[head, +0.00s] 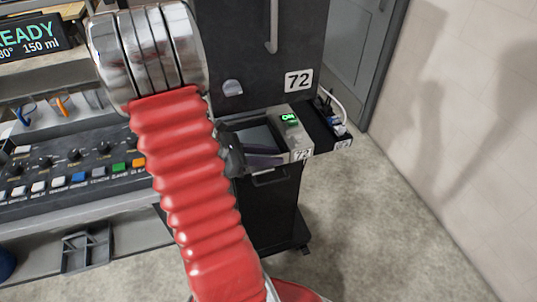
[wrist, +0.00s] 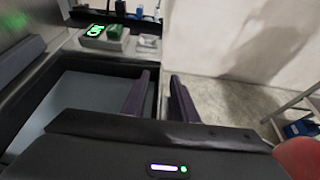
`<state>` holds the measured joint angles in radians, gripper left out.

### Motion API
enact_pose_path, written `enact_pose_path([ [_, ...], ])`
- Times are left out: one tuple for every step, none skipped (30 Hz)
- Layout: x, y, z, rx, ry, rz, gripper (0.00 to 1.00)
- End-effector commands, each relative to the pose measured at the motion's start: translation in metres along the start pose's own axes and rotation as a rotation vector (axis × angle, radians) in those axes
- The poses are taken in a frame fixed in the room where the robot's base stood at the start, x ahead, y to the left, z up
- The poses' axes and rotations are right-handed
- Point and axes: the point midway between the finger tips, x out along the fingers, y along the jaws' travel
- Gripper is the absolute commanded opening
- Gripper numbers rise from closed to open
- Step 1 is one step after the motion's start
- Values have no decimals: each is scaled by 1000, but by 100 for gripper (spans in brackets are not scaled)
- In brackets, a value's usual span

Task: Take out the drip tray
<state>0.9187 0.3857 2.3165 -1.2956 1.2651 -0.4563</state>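The drip tray (head: 252,138) is a shallow dark bin with a grey-blue floor, set in the front of the dispenser labelled 72. In the wrist view its floor (wrist: 75,100) fills the left side. My gripper (head: 262,158) is at the tray's front edge, partly hidden behind my red arm. In the wrist view my gripper (wrist: 158,95) shows two dark purple fingers set apart, one on the tray side and one outside. The tray's dark front edge appears to lie between them, with a gap at the outer finger. Contact below is hidden by the gripper body.
A green-lit ON panel (head: 288,118) is right of the tray; the black dispenser body (head: 255,60) rises behind. A neighbouring dark unit with cables (head: 335,125) stands further right. A button console (head: 80,165) is at left. Floor (head: 370,220) is clear at right.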

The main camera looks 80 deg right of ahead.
Motion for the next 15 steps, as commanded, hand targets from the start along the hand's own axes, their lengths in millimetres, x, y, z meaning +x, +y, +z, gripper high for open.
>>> enact_pose_path([
  [0,0,0,0,0,0,23],
  [0,0,0,0,0,0,21],
  [0,0,0,0,0,0,18],
  [0,0,0,0,0,0,16],
  [0,0,0,0,0,0,14],
  [0,0,0,0,0,0,11],
  [0,0,0,0,0,0,9],
  [0,0,0,0,0,0,7],
  [0,0,0,0,0,0,4],
  [0,0,0,0,0,0,2],
  [0,0,0,0,0,0,0],
  [0,0,0,1,0,0,0],
  [0,0,0,1,0,0,0],
  [0,0,0,1,0,0,0],
  [0,0,0,1,0,0,0],
])
